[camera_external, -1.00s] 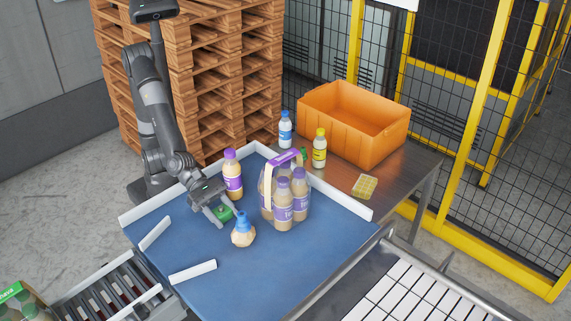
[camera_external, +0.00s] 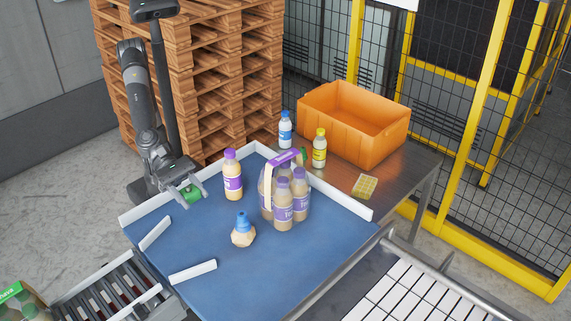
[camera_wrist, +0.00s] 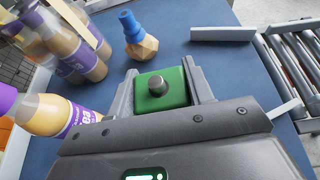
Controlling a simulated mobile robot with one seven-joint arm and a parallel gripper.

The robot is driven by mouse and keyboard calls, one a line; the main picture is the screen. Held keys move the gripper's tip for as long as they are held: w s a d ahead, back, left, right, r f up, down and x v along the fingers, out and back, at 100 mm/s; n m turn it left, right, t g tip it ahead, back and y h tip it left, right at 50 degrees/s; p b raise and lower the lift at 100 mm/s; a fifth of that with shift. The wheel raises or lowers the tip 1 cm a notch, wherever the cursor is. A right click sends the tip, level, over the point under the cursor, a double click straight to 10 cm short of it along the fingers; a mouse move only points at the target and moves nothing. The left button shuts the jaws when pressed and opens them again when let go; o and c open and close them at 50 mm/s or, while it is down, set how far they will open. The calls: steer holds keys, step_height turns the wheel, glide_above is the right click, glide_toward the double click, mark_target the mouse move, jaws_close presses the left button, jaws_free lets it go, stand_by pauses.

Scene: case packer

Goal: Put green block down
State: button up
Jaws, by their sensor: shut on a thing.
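The green block (camera_wrist: 175,88) is between the two fingers of my gripper (camera_wrist: 163,85) in the wrist view. It has a round grey knob on its face. In the external view the green block (camera_external: 192,195) shows at the tip of my gripper (camera_external: 188,191), which is shut on it near the left rear edge of the blue table (camera_external: 200,245). The block appears to be above the table; its exact height is hard to tell. Part of the block is hidden by the fingers.
A purple-capped bottle (camera_external: 232,180) stands right of my gripper. A bottle pack (camera_external: 283,208) stands further right. A blue-topped tan object (camera_external: 242,234) sits mid-table. White rails (camera_external: 192,272) edge the surface. An orange crate (camera_external: 352,130) stands behind. The front of the blue surface is clear.

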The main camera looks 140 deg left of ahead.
steer(key=shift+s+d+r, duration=0.45)
steer(key=shift+d, duration=0.15)
steer(key=shift+s+d+r, duration=0.45)
steer(key=shift+d, duration=0.15)
steer(key=w+d+r+n+y, duration=0.2)
steer(key=w, duration=0.5)
steer(key=w+d+r+n+y, duration=0.2)
steer(key=w+d+r+y, duration=0.1)
steer(key=w, duration=0.3)
steer(key=n+g+y, duration=0.4)
steer(key=n, duration=0.1)
glide_above(258, 277)
step_height(258, 277, down, 11)
steer(key=shift+d+f, duration=0.1)
steer(key=shift+f, duration=2.1)
steer(key=o, duration=1.1)
steer(key=shift+f, duration=0.15)
